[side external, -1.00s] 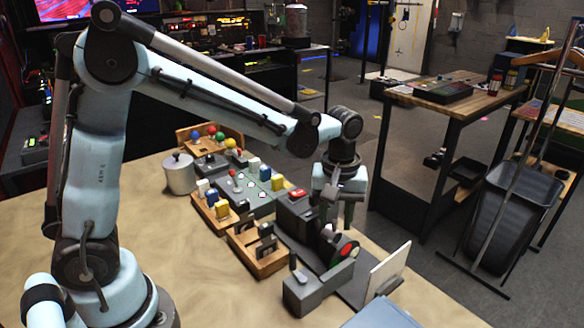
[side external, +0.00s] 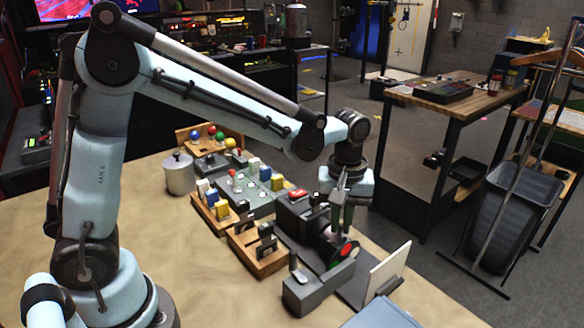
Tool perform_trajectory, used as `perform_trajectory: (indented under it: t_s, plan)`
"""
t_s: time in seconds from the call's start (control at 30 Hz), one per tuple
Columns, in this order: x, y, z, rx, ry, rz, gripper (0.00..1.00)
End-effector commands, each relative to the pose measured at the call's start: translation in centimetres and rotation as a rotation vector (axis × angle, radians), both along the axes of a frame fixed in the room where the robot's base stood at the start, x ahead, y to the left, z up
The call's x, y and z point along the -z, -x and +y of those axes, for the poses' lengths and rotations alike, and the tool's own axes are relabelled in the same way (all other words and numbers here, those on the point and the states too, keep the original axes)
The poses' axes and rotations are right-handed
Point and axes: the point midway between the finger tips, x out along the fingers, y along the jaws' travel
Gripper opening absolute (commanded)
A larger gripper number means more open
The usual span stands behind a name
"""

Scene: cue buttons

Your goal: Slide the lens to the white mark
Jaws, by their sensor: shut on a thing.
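My gripper (side external: 342,218) points down over the dark bench rail, its fingers shut on what looks like the lens holder (side external: 329,247). The lens holder is dark and stands on the rail, partly hidden by my fingers. The lens glass itself is hard to make out. Just right of it is a dark disc with a red and a green spot (side external: 346,250). An upright white screen (side external: 388,268) stands at the rail's near right end. I cannot make out the white mark on the rail.
A grey box with a lever (side external: 318,289) stands left of the screen. A wooden tray (side external: 262,262), a grey button panel (side external: 247,197), coloured blocks and a metal pot (side external: 179,174) fill the left. Bare tabletop lies at front left.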

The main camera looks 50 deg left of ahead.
Motion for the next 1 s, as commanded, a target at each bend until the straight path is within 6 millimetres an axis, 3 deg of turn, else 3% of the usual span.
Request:
perform_trajectory:
  t_s: [0.03,0.2,0.57,0.77,1.0]
  plan:
    - [0.0,0.0,0.0,-0.001,0.000,0.000,0.17]
    - [0.0,0.0,0.0,-0.001,0.000,0.000,0.39]
    - [-0.5,0.0,0.0,-0.001,0.000,0.000,0.39]
    - [-3.0,0.0,0.0,-0.001,0.000,0.000,0.39]
    - [-7.2,0.0,0.0,-0.001,0.000,0.000,0.39]
